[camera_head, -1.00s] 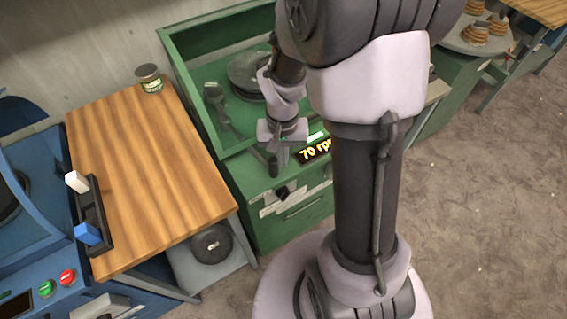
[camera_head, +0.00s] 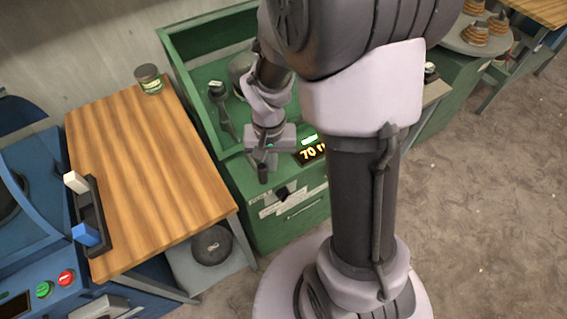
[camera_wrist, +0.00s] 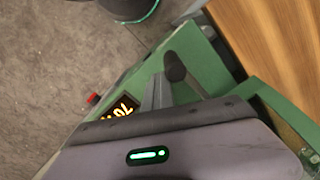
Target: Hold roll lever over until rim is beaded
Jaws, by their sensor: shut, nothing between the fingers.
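My gripper (camera_head: 266,168) is shut and empty. It hangs just in front of the green spinning machine (camera_head: 178,60), left of its display. The display (camera_head: 312,152) shows "70", partly covered by my arm.
A dark disc (camera_head: 211,245) lies on the shelf below. A blue machine (camera_head: 35,250) is far left. Floor is open at right.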

